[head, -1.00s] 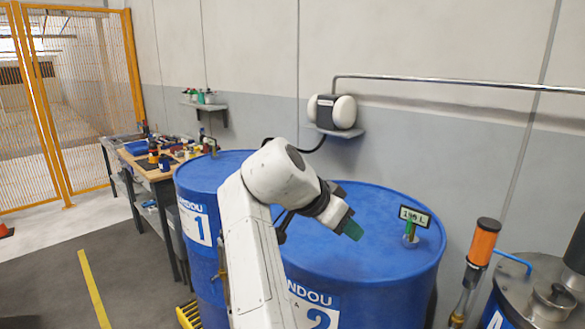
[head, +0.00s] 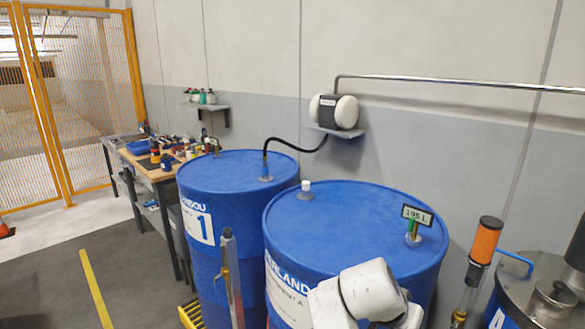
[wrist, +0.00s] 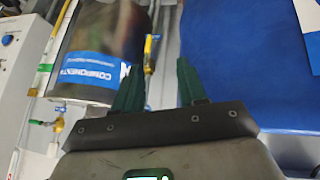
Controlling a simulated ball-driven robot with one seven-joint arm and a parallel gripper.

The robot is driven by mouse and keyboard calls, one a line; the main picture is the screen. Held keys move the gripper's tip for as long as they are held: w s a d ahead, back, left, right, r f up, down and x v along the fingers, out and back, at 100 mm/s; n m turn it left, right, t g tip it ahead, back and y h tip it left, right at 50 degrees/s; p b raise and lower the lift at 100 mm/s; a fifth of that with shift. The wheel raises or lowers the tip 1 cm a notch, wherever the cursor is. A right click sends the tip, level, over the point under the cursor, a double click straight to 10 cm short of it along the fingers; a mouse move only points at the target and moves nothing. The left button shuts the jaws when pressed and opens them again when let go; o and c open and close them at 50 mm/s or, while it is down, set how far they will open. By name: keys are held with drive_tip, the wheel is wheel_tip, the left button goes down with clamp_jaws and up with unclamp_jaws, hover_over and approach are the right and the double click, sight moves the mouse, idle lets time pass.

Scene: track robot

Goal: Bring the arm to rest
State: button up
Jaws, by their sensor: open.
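My arm (head: 365,290) is folded low at the bottom of the head view, in front of the blue drum marked with a lower label, drum 2 (head: 340,215). The gripper itself is out of the head view. In the wrist view my gripper (wrist: 157,72) shows two dark green fingers, spread apart with nothing between them. A blue surface (wrist: 240,50), likely a drum, lies to the right of the fingers. A shiny metal vessel with a blue label (wrist: 90,72) lies beyond the left finger.
Drum 1 (head: 235,165) stands at the left with a black hose (head: 295,145) in its top. Drum 2 carries a white cap (head: 306,186) and a level display (head: 417,215). An orange beacon (head: 485,240) and a steel vessel (head: 540,300) stand at right. Dark floor is open at left.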

drive_tip(key=s+d+f+n+g+y, duration=0.15)
drive_tip(key=s+d+f, duration=0.25)
drive_tip(key=s+f, duration=0.4)
drive_tip(key=s+d+f+n+y, duration=0.15)
drive_tip(key=s+d+f, duration=0.35)
drive_tip(key=s, duration=0.5)
drive_tip(key=s+a+f+n+y, duration=0.1)
drive_tip(key=s+a+f+n, duration=0.1)
drive_tip(key=s, duration=0.7)
drive_tip(key=s+a+f+n+y, duration=0.2)
drive_tip(key=s, duration=0.8)
drive_tip(key=shift+f+n+g, duration=0.2)
drive_tip(key=shift+n+g, duration=0.1)
drive_tip(key=shift+g, duration=0.15)
drive_tip(key=shift+o, duration=0.2)
drive_tip(key=shift+a, duration=0.1)
